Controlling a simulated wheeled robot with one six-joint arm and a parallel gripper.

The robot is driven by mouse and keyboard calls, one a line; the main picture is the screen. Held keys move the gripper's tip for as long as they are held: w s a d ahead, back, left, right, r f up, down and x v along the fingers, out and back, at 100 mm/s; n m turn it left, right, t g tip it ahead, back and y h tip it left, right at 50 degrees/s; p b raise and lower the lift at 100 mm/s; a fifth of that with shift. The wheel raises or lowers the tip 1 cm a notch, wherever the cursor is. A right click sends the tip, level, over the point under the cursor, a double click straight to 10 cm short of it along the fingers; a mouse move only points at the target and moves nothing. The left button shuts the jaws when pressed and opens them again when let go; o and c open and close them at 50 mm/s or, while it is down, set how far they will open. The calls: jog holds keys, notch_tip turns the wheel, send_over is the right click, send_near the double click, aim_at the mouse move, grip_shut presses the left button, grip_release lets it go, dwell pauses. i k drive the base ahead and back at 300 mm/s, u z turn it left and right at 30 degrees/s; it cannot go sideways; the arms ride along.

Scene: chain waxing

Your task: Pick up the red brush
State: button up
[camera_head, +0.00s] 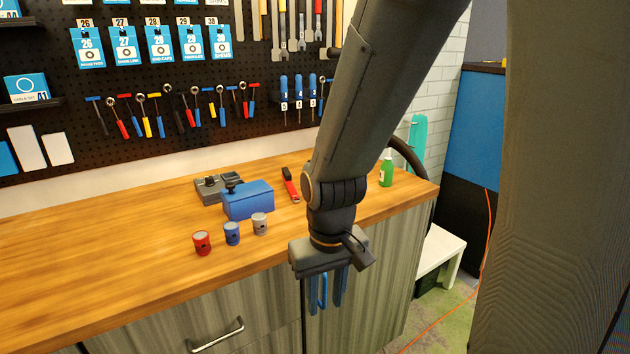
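A slim red and black tool (290,185), which looks like the red brush, lies on the wooden workbench (130,265) behind and to the right of a blue box. My gripper (328,290) hangs pointing down in front of the bench's front edge, nearer to the camera than the brush and to its right in the picture. Its blue fingers stand apart with a gap between them, and I see nothing held. The brush is apart from the gripper, and its full length seems visible beside my arm.
The blue box (249,201) and a dark grey device (212,188) stand left of the brush. Red (202,243), blue (232,234) and grey (260,224) cans stand near the front edge. A green bottle (386,173) stands at right. The bench's left is clear.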

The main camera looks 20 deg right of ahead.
aim_at(286, 175)
jog(key=z, duration=2.5)
jog(key=i, duration=1.45)
jog(key=u, duration=2.3)
jog(key=i, duration=0.5)
jog(key=u, duration=0.15)
